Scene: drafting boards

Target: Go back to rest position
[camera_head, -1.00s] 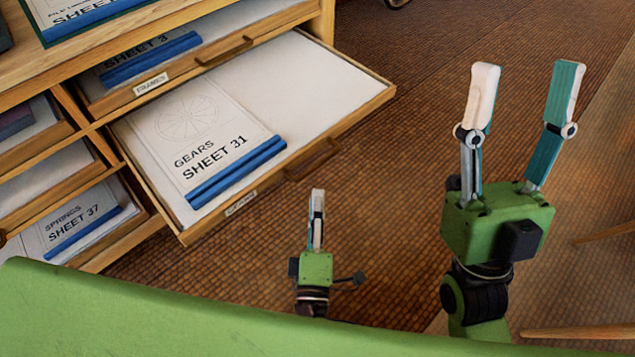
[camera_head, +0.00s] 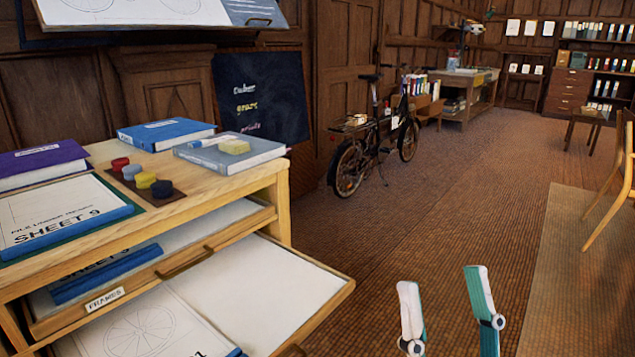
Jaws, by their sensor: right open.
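My right gripper (camera_head: 448,305) shows at the bottom, right of the middle, with its two fingers pointing up and apart. It is open, with nothing between the fingers, and it is over the floor to the right of the wooden drawer cabinet (camera_head: 262,203). Its body is cut off by the lower edge of the picture. My left gripper is out of the picture.
The open lower drawer (camera_head: 275,293) holds a sheet with a wheel drawing and juts toward my right gripper. The drawer labelled FRAMES (camera_head: 105,299) is above it. A bicycle (camera_head: 368,145) stands farther back. A chair (camera_head: 615,190) is at the right. The middle floor is clear.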

